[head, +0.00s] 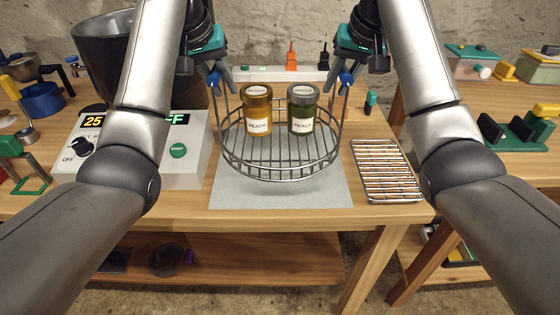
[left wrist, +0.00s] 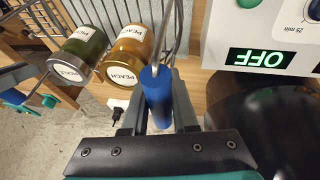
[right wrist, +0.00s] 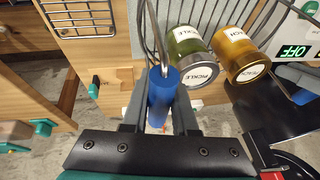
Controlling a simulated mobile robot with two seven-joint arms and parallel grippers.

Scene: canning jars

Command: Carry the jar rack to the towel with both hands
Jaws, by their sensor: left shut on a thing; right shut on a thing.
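The round wire jar rack (head: 281,178) is over the grey towel (head: 280,196); I cannot tell whether its base touches the cloth. It looks level. An amber peach jar (head: 257,112) and a green pickle jar (head: 301,112) stand upright inside it. My left gripper (head: 215,80) is shut on the rack's left blue handle grip, which shows in the left wrist view (left wrist: 157,97). My right gripper (head: 347,80) is shut on the right blue handle grip, seen in the right wrist view (right wrist: 162,97).
A white control box (head: 185,160) with a green button stands close left of the towel, with a dark pot (head: 100,45) behind it. A wire cooling rack (head: 386,172) lies close on the right. The table's front edge (head: 280,222) is just below the towel.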

